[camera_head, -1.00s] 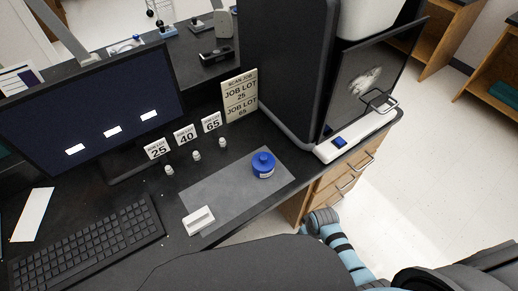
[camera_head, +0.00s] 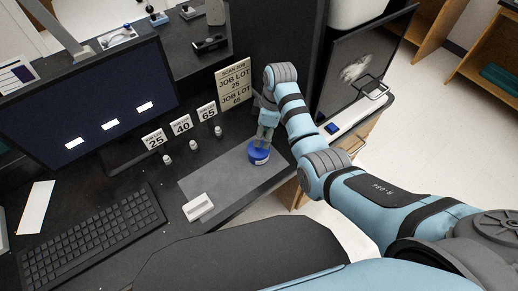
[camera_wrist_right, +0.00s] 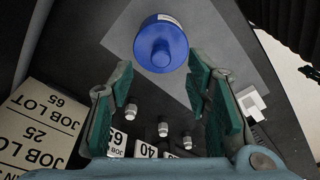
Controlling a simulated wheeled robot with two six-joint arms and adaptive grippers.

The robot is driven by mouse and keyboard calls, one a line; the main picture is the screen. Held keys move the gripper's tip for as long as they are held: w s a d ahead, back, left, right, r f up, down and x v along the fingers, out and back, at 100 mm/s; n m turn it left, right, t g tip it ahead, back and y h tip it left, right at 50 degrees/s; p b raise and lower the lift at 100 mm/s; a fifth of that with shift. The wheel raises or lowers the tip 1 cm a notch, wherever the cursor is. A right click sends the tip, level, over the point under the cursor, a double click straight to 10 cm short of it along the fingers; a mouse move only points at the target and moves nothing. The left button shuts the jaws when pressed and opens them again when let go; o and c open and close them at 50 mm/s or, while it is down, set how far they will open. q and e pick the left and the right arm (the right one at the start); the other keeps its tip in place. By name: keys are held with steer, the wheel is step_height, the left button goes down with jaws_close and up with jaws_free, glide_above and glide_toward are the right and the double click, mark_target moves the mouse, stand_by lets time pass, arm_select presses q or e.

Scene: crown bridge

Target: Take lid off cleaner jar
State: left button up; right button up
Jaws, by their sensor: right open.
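The cleaner jar (camera_head: 259,158) is a small blue jar standing upright at the right part of the grey mat (camera_head: 215,182). Its blue lid (camera_wrist_right: 162,45) with a round knob sits on it and shows from above in the right wrist view. My right gripper (camera_head: 262,138) is just above the jar in the head view and partly covers its top. In the right wrist view the right gripper (camera_wrist_right: 161,78) has its fingers spread apart with nothing between them, and the jar lies beyond the fingertips. My left gripper is not in view.
Several small pale vials (camera_head: 167,160) stand behind the mat before number cards (camera_head: 181,126). A small white block (camera_head: 198,207) lies on the mat's front left. A job sign (camera_head: 235,83) stands close to my right wrist. A keyboard (camera_head: 92,240) and monitor (camera_head: 85,95) occupy the left.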

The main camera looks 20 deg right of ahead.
mark_target(256, 153)
steer(key=f+b, duration=0.1)
steer(key=f, duration=0.1)
steer(key=a+f, duration=0.1)
steer(key=f, duration=0.2)
steer(key=shift+w+a+f+b, duration=0.2)
steer(key=shift+f+b, duration=0.05)
steer(key=shift+b, duration=0.1)
steer(key=shift+r, duration=0.1)
jaws_close()
